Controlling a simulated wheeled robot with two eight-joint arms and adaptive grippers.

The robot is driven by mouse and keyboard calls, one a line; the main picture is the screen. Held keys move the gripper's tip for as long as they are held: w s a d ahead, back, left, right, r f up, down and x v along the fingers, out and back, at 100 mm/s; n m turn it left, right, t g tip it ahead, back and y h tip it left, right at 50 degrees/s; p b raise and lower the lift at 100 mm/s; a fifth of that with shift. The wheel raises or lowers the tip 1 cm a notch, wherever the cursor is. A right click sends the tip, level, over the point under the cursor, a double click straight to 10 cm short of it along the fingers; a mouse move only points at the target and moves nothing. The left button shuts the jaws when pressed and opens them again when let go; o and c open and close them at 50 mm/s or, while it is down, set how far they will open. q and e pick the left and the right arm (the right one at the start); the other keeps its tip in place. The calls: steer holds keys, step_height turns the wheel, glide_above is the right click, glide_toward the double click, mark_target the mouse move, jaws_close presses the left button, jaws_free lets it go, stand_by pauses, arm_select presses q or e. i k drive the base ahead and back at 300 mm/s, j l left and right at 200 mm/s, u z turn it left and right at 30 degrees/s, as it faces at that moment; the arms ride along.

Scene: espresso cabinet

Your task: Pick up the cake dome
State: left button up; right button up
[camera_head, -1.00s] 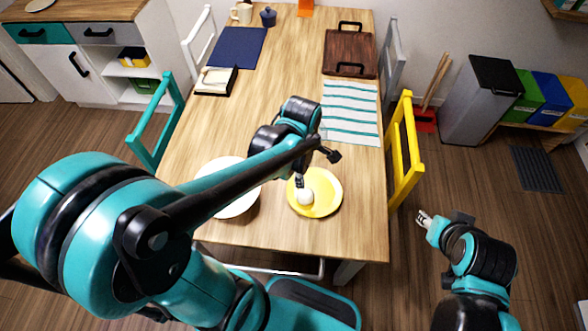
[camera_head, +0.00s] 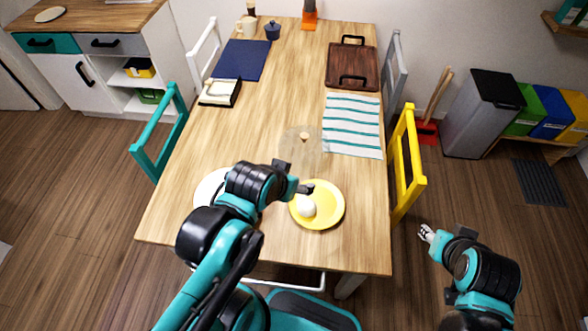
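The cake dome (camera_head: 303,152) is a clear, faint dome with a small wooden knob on top. It stands on the table (camera_head: 235,120), left of the striped cloth and above the yellow plate in the picture. My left gripper (camera_head: 304,188) is below the dome in the picture, over the upper edge of the yellow plate, and apart from the dome's knob. Its fingers are small and partly hidden by the wrist, so their opening is unclear. My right gripper (camera_head: 426,232) hangs off the table's right side, below the yellow chair; its finger opening is too small to tell.
A yellow plate (camera_head: 329,216) holds a white round item (camera_head: 306,206). A white plate (camera_head: 208,186) is partly behind my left arm. The striped cloth (camera_head: 352,125), dark wooden tray (camera_head: 352,67) and blue mat (camera_head: 240,60) lie farther back. A yellow chair (camera_head: 408,165) stands at right.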

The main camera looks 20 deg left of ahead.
mark_target(307, 148)
steer(key=u, duration=1.65)
steer(key=i+j+z, duration=0.2)
steer(key=z, duration=0.15)
steer(key=i+j+z, duration=0.15)
steer(key=z, duration=0.25)
steer(key=i+j+z, duration=0.1)
steer(key=j+z, duration=0.25)
